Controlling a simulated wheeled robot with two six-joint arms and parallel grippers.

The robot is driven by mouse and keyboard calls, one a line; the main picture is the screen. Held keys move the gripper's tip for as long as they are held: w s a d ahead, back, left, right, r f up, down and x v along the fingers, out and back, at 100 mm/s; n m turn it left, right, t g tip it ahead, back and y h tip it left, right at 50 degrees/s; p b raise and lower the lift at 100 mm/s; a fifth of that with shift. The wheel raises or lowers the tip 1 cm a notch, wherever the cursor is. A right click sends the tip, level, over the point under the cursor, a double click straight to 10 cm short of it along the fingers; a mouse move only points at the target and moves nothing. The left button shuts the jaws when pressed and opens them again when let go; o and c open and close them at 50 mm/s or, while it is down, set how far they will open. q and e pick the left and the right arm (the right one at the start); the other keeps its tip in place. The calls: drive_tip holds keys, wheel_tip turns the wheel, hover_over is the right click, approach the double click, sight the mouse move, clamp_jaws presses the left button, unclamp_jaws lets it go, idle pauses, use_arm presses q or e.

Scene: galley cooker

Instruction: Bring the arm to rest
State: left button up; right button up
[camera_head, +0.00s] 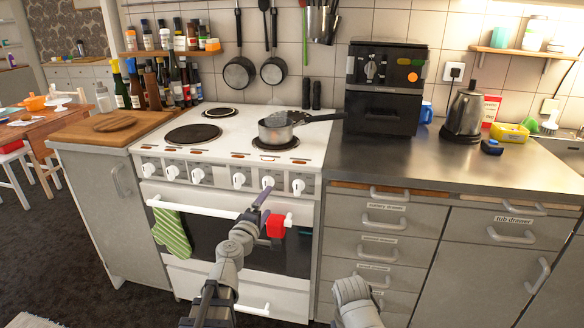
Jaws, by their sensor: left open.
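My left arm comes up from the bottom of the picture. Its gripper (262,203) is open, with no object seen between its fingers, in front of the cooker's (205,165) control panel near one of the white knobs (267,183). A small saucepan (277,134) with a dark handle pointing right sits on the front right hotplate. A grey link of my right arm (355,300) shows at the bottom, in front of the drawers; its gripper cannot be seen.
The white oven handle (205,209) carries a green striped towel (172,236) and a red piece (275,226) close to my left gripper. Drawers with protruding handles (383,220) stand right of the cooker. The steel counter (400,157) has clear room before the black appliance (384,90) and kettle (463,115).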

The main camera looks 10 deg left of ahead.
use_arm(q)
drive_tip(key=s+d+f+m+g+h, duration=0.4)
drive_tip(key=s+d+f+m+g, duration=0.35)
drive_tip(key=d+f+m, duration=0.35)
drive_tip(key=s+a+f+m+g+y, duration=0.3)
drive_tip(key=s+f+g, duration=0.2)
drive_tip(key=s, duration=0.2)
drive_tip(key=s+a+f+m+g+y, duration=0.25)
drive_tip(key=s+f+g, duration=0.25)
drive_tip(key=s, duration=0.3)
drive_tip(key=s+d+m+y, duration=0.25)
drive_tip(key=s+d, duration=0.25)
drive_tip(key=d, duration=0.5)
wheel_tip(320, 180, up, 27)
drive_tip(key=p, duration=2.7)
drive_tip(key=shift+a+r+h+p, duration=0.2)
drive_tip(key=shift+a+h+p, duration=0.1)
drive_tip(key=shift+a+p, duration=0.1)
